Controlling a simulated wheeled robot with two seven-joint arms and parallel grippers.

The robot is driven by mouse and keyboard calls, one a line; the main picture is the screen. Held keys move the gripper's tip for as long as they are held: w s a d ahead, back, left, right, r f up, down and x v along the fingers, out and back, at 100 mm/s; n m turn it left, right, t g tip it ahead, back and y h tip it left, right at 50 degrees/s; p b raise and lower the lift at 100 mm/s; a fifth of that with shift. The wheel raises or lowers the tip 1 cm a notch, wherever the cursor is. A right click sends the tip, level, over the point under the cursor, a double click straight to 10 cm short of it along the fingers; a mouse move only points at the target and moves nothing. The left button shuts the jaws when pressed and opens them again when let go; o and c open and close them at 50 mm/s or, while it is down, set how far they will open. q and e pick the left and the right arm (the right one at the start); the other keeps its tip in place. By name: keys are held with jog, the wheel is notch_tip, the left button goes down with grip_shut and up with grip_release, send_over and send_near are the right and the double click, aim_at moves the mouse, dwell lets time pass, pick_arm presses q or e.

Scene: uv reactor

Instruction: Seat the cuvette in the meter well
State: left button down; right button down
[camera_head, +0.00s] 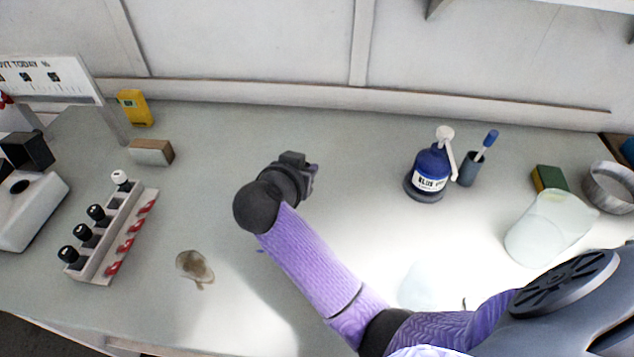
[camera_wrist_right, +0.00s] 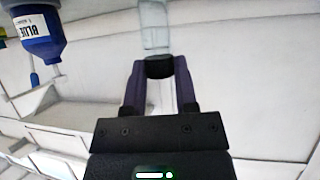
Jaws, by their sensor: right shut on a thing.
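My right gripper (camera_wrist_right: 160,80) is shut on a clear cuvette (camera_wrist_right: 154,27) with a black cap (camera_wrist_right: 160,67). In the right wrist view the fingers grip it at the cap, and the clear body extends past the fingertips. In the head view the right gripper (camera_head: 300,172) is above the middle of the bench, and the cuvette is hidden behind it. The white meter (camera_head: 32,212) stands at the far left edge, partly cut off. A dark round well (camera_head: 19,186) shows in its top, beside a raised black lid (camera_head: 27,151). My left gripper is out of view.
A rack (camera_head: 112,240) with several capped vials stands between the meter and my right gripper. A brown stain (camera_head: 195,267) and an eraser-like block (camera_head: 152,152) are nearby.

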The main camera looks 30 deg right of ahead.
notch_tip(320, 180, down, 5)
jog(key=shift+f+b, duration=0.2)
jog(key=shift+b, duration=1)
jog(key=shift+r, duration=0.1)
jog(key=shift+c, duration=2)
grip_release()
